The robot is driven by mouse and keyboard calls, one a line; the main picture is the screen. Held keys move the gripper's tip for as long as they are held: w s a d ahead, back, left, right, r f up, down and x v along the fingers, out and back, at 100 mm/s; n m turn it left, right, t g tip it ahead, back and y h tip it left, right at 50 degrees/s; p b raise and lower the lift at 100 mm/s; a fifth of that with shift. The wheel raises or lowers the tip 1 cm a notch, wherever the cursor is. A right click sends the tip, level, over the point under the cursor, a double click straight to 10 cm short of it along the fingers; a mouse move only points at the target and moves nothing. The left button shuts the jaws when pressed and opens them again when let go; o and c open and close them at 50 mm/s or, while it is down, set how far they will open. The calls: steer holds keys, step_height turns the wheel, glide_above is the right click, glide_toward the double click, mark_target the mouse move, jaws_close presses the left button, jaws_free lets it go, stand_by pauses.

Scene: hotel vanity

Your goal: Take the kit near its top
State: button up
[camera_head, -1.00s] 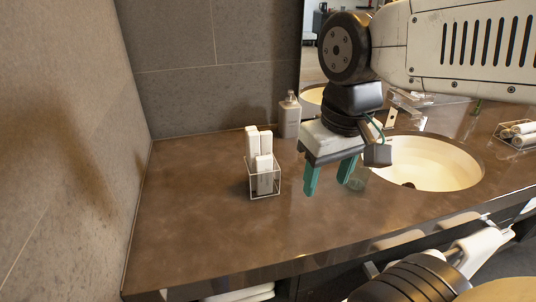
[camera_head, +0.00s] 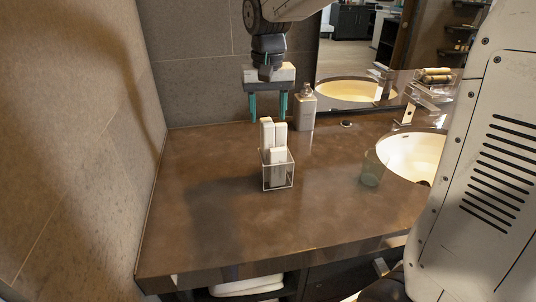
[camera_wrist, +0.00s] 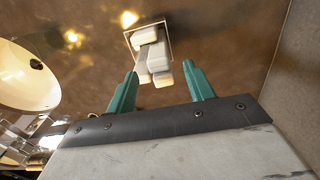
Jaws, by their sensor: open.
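The kits are several slim white boxes (camera_head: 267,134) standing upright in a small clear holder with a thin wire-like frame (camera_head: 278,181) on the brown counter. In the wrist view the white boxes (camera_wrist: 152,58) show from above, between and beyond my fingertips, with the holder's rim (camera_wrist: 128,34) around them. My gripper (camera_head: 268,120) is open and empty, pointing down. In the head view its teal fingertips are just above and apparently behind the box tops. I cannot tell the exact gap.
A soap bottle (camera_head: 305,108) stands behind and right of the holder, close to my gripper. A clear glass (camera_head: 372,168) stands beside the sink basin (camera_head: 413,155). The tiled wall (camera_head: 95,130) bounds the left. The counter (camera_head: 215,225) in front is clear.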

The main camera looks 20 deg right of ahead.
mark_target(269, 123)
step_height(269, 123, down, 7)
steer(key=shift+d+r, duration=0.1)
stand_by(0.3)
jaws_close()
